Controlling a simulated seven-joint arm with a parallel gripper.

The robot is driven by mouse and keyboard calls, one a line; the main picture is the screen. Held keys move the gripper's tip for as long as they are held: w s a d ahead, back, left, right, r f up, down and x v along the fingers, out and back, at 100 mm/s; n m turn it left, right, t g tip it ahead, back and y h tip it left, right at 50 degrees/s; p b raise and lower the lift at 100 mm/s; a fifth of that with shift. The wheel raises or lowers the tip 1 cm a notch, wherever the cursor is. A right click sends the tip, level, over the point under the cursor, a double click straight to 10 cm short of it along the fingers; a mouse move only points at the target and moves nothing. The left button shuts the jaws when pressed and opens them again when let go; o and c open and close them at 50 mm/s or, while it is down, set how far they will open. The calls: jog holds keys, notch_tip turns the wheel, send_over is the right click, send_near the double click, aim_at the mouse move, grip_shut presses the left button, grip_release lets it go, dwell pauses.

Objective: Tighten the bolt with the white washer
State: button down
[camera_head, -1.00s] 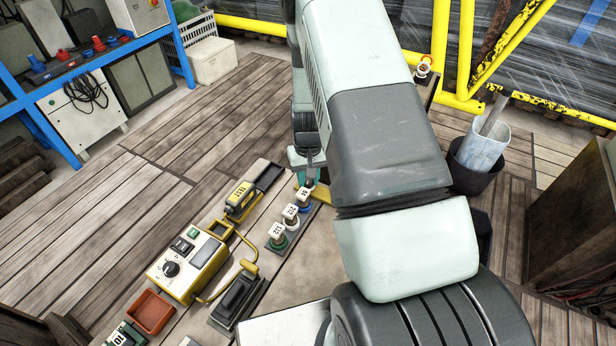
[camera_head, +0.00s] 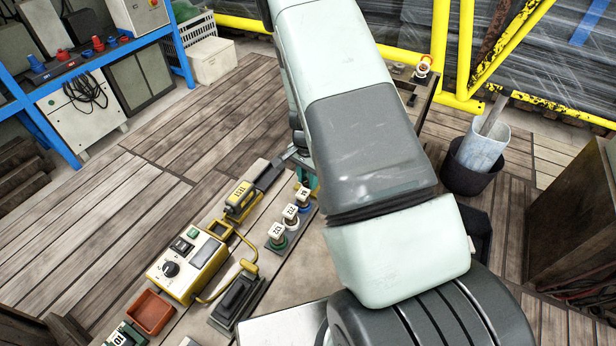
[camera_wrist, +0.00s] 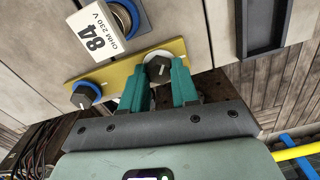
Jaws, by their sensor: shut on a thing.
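The bolt with the white washer (camera_wrist: 159,68) shows in the wrist view, at the right end of a yellow bar (camera_wrist: 120,72). Its dark head carries a pale mark, and the white washer shows around its upper left. My gripper (camera_wrist: 160,83) has its teal fingers either side of the bolt head, shut on it. A second dark bolt with a blue washer (camera_wrist: 85,94) sits at the bar's left end, clear of the fingers. In the head view my arm hides the bolts and most of the gripper.
A black tray (camera_wrist: 265,25) lies to the right. A yellow tester (camera_head: 240,198) and a control box (camera_head: 187,262) stand on the bench.

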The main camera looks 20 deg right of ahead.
jog(key=m, duration=0.5)
jog(key=shift+w+r+m, duration=0.1)
jog(key=shift+r+m, duration=0.05)
jog(key=shift+m, duration=0.15)
jog(key=m, duration=0.4)
jog(key=shift+m, duration=0.4)
jog(key=c, duration=0.8)
grip_release()
jog(key=shift+c, duration=0.2)
notch_tip(320, 180, up, 11)
